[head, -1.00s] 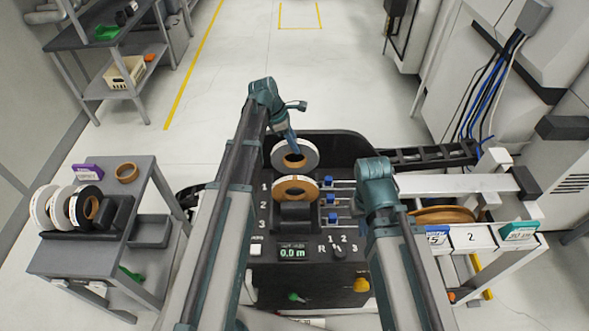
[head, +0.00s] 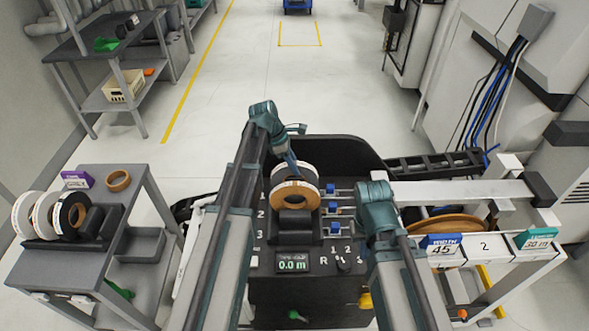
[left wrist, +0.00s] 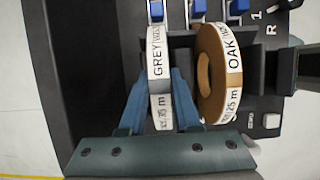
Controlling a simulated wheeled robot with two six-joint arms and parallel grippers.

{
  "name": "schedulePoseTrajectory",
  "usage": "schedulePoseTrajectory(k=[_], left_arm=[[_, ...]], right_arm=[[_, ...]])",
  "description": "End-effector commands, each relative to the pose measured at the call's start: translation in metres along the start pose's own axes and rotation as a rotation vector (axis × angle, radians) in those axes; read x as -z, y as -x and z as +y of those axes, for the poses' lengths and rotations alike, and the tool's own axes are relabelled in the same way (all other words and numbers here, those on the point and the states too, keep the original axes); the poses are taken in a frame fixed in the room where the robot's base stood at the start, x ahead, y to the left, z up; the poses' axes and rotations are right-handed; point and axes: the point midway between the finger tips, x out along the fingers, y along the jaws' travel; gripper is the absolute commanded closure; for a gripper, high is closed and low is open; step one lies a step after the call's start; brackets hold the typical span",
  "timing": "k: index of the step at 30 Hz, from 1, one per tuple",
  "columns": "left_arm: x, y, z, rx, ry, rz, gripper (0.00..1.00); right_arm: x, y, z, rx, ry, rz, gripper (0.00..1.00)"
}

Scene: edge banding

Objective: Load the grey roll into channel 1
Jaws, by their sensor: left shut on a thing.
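The grey roll (head: 282,174), a white-faced ring with a dark core, is upright in my left gripper (head: 293,164). In the left wrist view, the gripper's blue fingers (left wrist: 160,104) close on both sides of the grey roll (left wrist: 159,65), whose label reads GREY. The oak roll (head: 295,195) stands just in front of it and overlaps its lower part; it also shows in the left wrist view (left wrist: 221,75), with a narrow gap between them. The grey roll is at the channel 1 end of the black machine (head: 347,151). Whether it touches the channel bottom is hidden. My right gripper's fingers are not visible.
Blue sliders (head: 333,209) sit right of the rolls. A display (head: 293,265) reads 0.0 m. A grey cart (head: 150,205) at left carries several rolls and a loose brown ring (head: 118,181). A white-framed stand (head: 500,262) is at right.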

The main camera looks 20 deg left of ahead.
Motion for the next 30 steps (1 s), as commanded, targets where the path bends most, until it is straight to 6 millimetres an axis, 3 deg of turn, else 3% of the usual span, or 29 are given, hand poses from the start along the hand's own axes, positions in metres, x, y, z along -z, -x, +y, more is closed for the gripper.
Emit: schedulePoseTrajectory(k=[11,12,17,30], left_arm=[[0.0022,-0.0057,0.0000,0.000,0.000,-0.001,1.00],[0.0023,-0.0057,0.0000,0.000,0.000,0.000,0.67],[0.0019,-0.0046,0.0000,0.000,0.000,0.000,0.39],[0.0002,-0.0004,0.0000,0.000,0.000,0.000,0.39]], right_arm=[[0.0004,-0.0061,-0.0006,0.000,0.000,0.000,1.00],[0.0003,-0.0062,-0.0006,0.000,0.000,0.000,1.00],[0.0003,-0.0049,-0.0005,0.000,0.000,0.000,1.00],[0.0000,-0.0004,0.0000,0.000,0.000,0.000,1.00]])
